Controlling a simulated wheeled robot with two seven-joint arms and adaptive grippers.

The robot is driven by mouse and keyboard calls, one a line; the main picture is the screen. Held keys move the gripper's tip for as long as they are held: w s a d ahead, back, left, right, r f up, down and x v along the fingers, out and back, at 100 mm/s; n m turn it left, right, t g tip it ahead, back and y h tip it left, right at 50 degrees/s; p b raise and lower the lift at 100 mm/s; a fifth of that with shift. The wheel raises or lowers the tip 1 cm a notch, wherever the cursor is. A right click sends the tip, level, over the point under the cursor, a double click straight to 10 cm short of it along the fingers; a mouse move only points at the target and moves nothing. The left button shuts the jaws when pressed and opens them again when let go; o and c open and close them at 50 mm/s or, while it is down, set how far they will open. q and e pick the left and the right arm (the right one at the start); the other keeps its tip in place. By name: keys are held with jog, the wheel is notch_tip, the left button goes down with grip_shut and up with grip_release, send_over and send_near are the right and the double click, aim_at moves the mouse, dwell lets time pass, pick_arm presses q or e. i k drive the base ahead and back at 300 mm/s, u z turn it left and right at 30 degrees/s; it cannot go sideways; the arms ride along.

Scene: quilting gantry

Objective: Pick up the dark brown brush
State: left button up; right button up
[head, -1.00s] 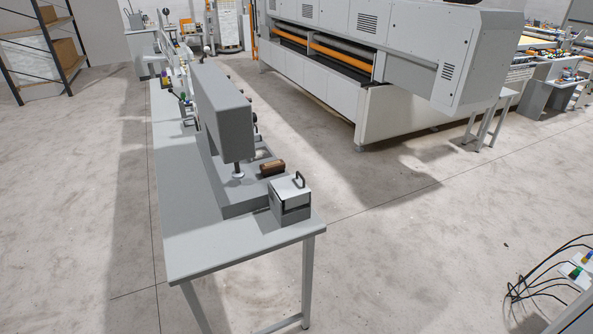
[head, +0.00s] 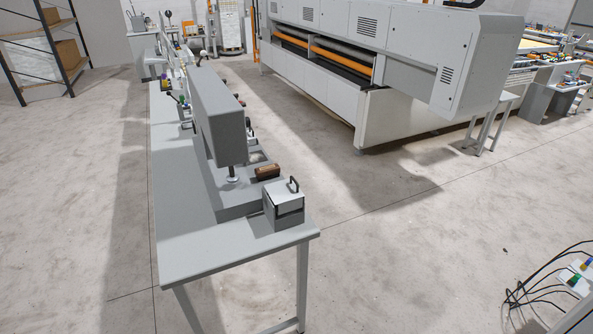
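A small brown block-shaped thing (head: 267,172), which looks like the dark brown brush, lies on the grey base of a sewing-type machine (head: 219,116) in the head view. It lies just behind a small grey and white box with a black handle (head: 284,204), to the right of the machine's vertical post. Its underside and any bristles are too small to make out. Neither of my grippers is in view.
The machine stands on a long grey table (head: 185,240), whose near edge and legs show. Several small items stand farther back along it. A large white machine (head: 400,70) stands behind at right. Black cables (head: 535,285) lie at lower right. Open floor lies between.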

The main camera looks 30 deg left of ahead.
aim_at(272, 170)
jog(key=u, duration=0.05)
jog(key=i, duration=2.9)
jog(key=u, duration=4)
